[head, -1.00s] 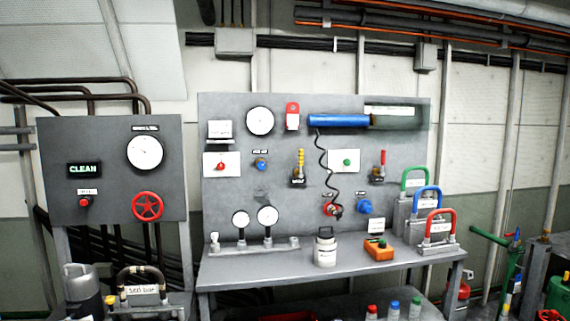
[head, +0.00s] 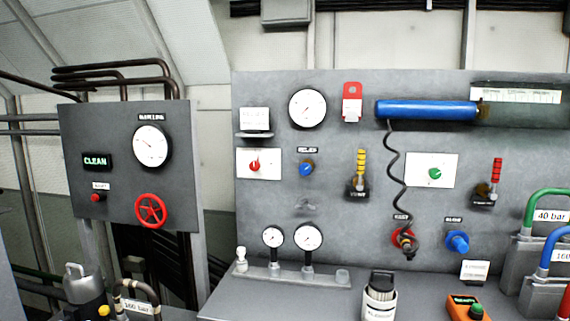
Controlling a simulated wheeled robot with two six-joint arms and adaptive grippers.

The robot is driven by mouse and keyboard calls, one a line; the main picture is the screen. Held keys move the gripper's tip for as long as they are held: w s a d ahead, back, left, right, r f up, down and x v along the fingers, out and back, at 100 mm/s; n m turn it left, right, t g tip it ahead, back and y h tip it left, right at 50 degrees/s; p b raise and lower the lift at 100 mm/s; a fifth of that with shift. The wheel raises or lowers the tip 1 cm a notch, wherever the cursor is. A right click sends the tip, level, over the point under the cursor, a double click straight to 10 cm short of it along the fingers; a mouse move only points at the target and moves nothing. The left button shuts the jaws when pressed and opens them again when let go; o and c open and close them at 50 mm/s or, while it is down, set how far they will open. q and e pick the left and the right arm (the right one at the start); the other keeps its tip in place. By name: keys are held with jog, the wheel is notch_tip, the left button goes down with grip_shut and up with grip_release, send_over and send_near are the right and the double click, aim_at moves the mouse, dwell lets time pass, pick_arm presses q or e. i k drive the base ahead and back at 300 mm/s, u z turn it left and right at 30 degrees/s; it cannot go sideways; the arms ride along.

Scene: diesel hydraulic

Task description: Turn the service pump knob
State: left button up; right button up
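Several small knobs sit on the large grey panel (head: 330,200) in the head view. A red knob (head: 254,166) is on a white plate at the left. A blue knob (head: 306,168) is just right of it under a small dark label. A green knob (head: 435,173) is on another white plate further right. The print on the plates is too small to read, so I cannot tell which knob is the service pump one. Neither of my grippers is in view.
A smaller panel (head: 80,150) at the left carries a round gauge (head: 151,146), a lit CLEAN display (head: 97,162) and a red handwheel (head: 150,210). The grey bench (head: 270,305) below holds a white canister (head: 379,300) and an orange box (head: 466,308). Weights stand at the right.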

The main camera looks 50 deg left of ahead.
aim_at(254, 165)
jog(key=u, duration=0.4)
jog(key=i, duration=1.05)
jog(key=u, duration=0.75)
